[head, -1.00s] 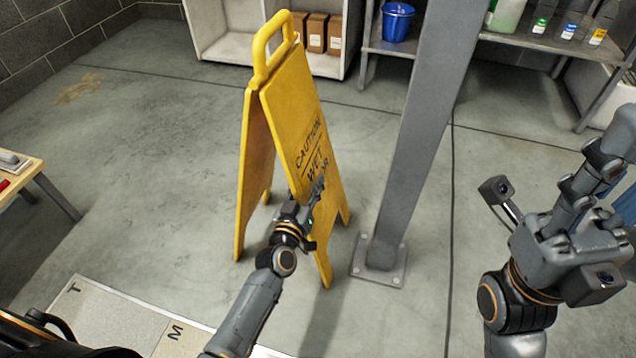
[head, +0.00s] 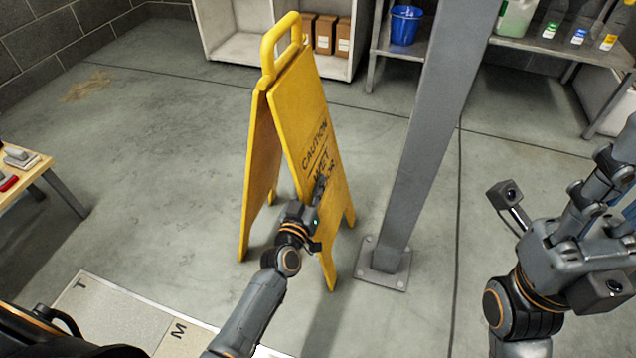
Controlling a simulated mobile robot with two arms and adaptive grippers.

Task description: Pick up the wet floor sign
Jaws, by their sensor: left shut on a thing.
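The yellow wet floor sign (head: 302,110) stands upright as an A-frame on the concrete floor, with a loop handle on top. Its front panel reads "CAUTION WET FLOOR", partly covered by my gripper. My left gripper (head: 317,192) is at the lower middle of the front panel and is shut on the sign; the exact finger contact is hard to see. My right arm is at the right of the head view, away from the sign. Its fingertips are not clearly shown.
A grey steel column (head: 425,140) with a bolted base plate stands just right of the sign. Behind are a white shelf (head: 240,38) with boxes and a grey shelf with a blue bucket (head: 405,25) and bottles. A small table (head: 22,170) is at left. Floor left of the sign is clear.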

